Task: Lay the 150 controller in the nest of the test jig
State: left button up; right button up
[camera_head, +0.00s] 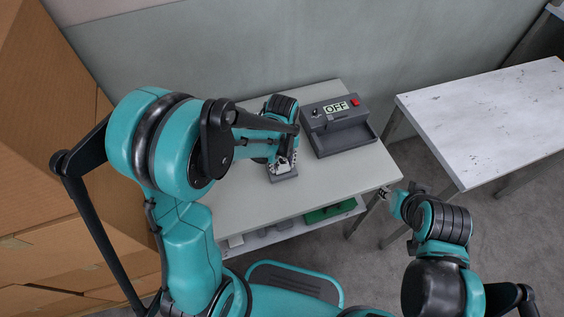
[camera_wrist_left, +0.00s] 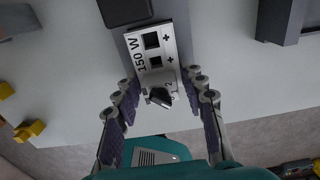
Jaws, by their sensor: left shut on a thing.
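The 150 controller (camera_wrist_left: 152,58) is a grey block with a light face marked "150 W", square openings and a dark knob. In the left wrist view it sits between the fingers of my left gripper (camera_wrist_left: 165,108), which is shut on its knob end. In the head view the controller (camera_head: 284,177) shows under my left gripper (camera_head: 283,163), over the table; I cannot tell whether it touches the tabletop. The test jig (camera_head: 318,112) is a dark grey box with an "OFF" display and red button, to the right. Its front tray-like nest (camera_head: 345,141) looks empty. My right gripper (camera_head: 386,193) is small and partly hidden.
The light table (camera_head: 235,200) has free room around the controller. Yellow pieces (camera_wrist_left: 30,130) show at left in the wrist view. A lower shelf holds a green item (camera_head: 325,213). A second white table (camera_head: 490,120) stands right, cardboard boxes (camera_head: 50,190) left.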

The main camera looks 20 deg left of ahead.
pick_arm(q)
jog(key=shift+f+b, duration=0.45)
jog(key=shift+f, duration=0.1)
dwell(0.4)
jog(key=o, duration=1.3)
jog(key=shift+c, duration=0.2)
jog(key=shift+r, duration=0.1)
notch_tip(320, 180, up, 12)
jog(key=shift+f, duration=0.1)
jog(key=s+a+r+n+t, duration=0.1)
jog(key=s+n, duration=0.4)
jog(key=n, duration=0.9)
jog(key=s+a+r+n+t, duration=0.2)
jog(key=s+n+t, duration=0.3)
jog(key=n, duration=1)
jog(key=shift+s+a+t, duration=0.15)
jog(key=shift+a+t, duration=0.45)
jog(key=shift+a, duration=0.25)
